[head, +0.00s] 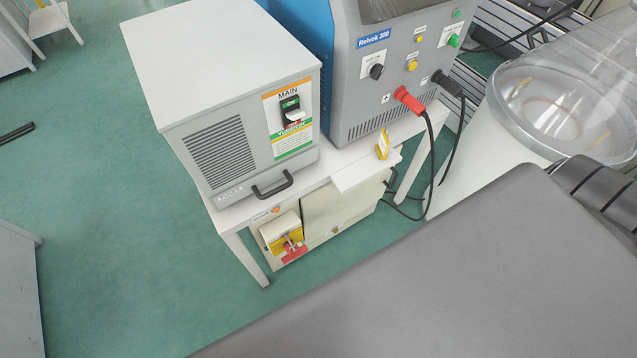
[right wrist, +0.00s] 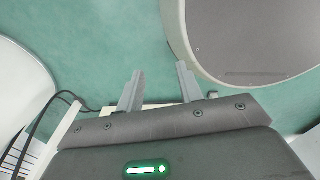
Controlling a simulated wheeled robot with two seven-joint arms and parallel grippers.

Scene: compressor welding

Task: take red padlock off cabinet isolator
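The cabinet (head: 338,208) sits low under the white table, its front showing in the head view. At its left end is the isolator, with a yellow plate (head: 273,246). The red padlock (head: 294,254) hangs at the isolator's lower front; its shackle is too small to make out clearly. My right gripper (right wrist: 159,69) shows in the right wrist view with its two fingers apart and nothing between them. It is not visible in the head view, so its distance from the padlock cannot be told. My left gripper is in neither view.
A white MAIN switch box (head: 225,80) and a blue-grey welder (head: 395,75) with red and black cable plugs stand on the table (head: 225,222). A yellow tag stand (head: 382,145) is near its edge. Green floor (head: 110,230) is open to the left.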

